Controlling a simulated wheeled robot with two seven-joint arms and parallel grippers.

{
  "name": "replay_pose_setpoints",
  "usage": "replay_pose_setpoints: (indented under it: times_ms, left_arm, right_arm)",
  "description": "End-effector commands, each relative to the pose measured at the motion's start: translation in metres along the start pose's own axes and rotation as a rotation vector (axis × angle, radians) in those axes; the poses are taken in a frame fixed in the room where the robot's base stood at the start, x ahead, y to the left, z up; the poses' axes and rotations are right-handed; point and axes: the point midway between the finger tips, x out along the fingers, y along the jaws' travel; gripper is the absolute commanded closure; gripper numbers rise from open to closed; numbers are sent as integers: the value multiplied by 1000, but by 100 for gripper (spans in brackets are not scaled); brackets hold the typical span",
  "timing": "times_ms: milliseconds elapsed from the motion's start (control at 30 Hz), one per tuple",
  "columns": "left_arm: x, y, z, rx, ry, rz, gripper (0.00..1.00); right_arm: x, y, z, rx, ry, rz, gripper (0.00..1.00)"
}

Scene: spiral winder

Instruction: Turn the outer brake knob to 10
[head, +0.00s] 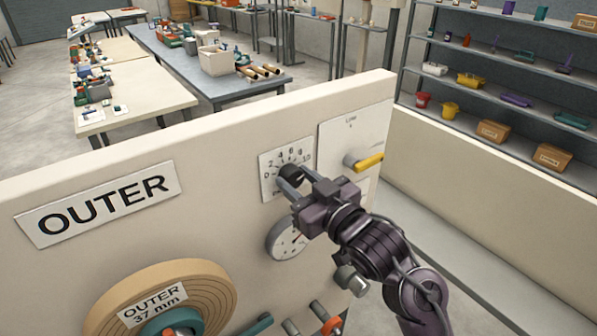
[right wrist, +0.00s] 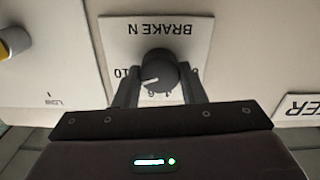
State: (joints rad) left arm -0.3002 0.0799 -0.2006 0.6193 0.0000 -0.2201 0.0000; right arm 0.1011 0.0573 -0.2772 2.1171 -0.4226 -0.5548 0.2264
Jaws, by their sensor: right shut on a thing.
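The outer brake knob (head: 289,172) is a small black dial on a white scale plate (head: 268,162) marked 0 to 10, on the cream panel. My right gripper (head: 292,178) has its two fingers on either side of the knob and is shut on it. In the right wrist view the plate is upside down. There the knob (right wrist: 158,72) sits between the fingers of my right gripper (right wrist: 158,68). Some numbers are hidden. My left gripper is not in view.
An OUTER sign (head: 97,204) and a tan roll (head: 215,290) are on the panel's left. A round gauge (head: 283,240) sits just below the knob. A yellow lever (head: 369,161) is close by on the right. Tables and shelves stand behind.

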Motion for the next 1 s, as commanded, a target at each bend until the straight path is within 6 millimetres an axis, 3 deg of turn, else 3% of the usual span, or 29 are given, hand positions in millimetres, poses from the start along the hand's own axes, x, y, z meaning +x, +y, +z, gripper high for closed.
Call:
replay_pose_setpoints:
  times_ms: [200,733,767,900,1000]
  left_arm:
    - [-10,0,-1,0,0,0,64]
    - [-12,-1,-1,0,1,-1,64]
    - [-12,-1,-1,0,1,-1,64]
    - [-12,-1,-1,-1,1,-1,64]
    - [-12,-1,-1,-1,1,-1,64]
  right_arm:
    - [0,0,1,83,-5,-1,86]
    - [0,0,2,112,-3,-1,86]
    - [0,0,2,112,-3,-1,61]
    - [0,0,1,111,-2,0,42]
    - [0,0,1,111,-2,0,41]
